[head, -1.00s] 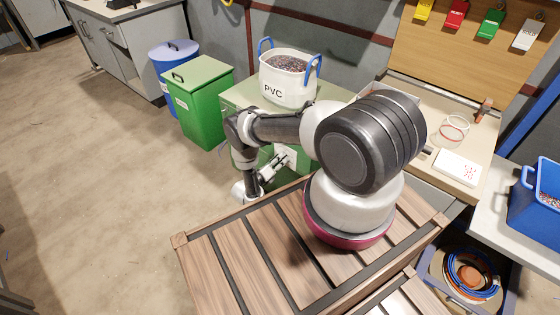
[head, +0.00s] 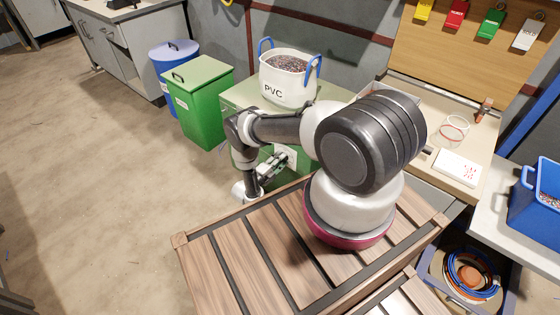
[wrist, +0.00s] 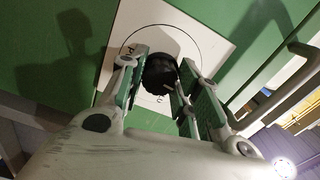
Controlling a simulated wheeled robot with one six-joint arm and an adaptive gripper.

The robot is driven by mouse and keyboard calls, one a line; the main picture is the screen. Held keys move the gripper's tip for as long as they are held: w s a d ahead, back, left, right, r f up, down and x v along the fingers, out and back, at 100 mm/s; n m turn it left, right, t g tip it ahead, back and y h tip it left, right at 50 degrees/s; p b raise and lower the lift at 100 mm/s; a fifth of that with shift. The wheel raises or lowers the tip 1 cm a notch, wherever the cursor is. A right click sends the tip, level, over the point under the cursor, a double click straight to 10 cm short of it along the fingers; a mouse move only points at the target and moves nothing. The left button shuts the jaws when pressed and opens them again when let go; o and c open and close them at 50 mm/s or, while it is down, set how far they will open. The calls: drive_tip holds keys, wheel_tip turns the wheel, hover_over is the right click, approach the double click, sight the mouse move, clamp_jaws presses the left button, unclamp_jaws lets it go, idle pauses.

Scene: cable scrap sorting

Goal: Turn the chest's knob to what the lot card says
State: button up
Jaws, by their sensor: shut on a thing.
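The chest (head: 238,97) is green and stands beneath a white PVC bucket in the head view. Its black knob (wrist: 160,72) sits on a white dial plate (wrist: 188,22) in the wrist view, with a ring line and small dark marks that I cannot read. My gripper (wrist: 160,85) has its two fingers around the knob, one on each side, shut on it. In the head view my gripper (head: 272,167) is at the chest's front by the white plate (head: 286,153). The lot card is not clearly identifiable; a white card with red marks (head: 457,168) lies on the right bench.
A PVC bucket (head: 287,90) stands on the chest. A green bin (head: 199,112) and a blue drum (head: 166,56) stand left of it. Coloured tags hang on a board (head: 459,50) above the bench. The floor at left is clear.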

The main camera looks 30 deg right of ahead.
drive_tip(key=shift+n, duration=0.6)
drive_tip(key=o, duration=1)
drive_tip(key=shift+a, duration=0.1)
drive_tip(key=v, duration=1.2)
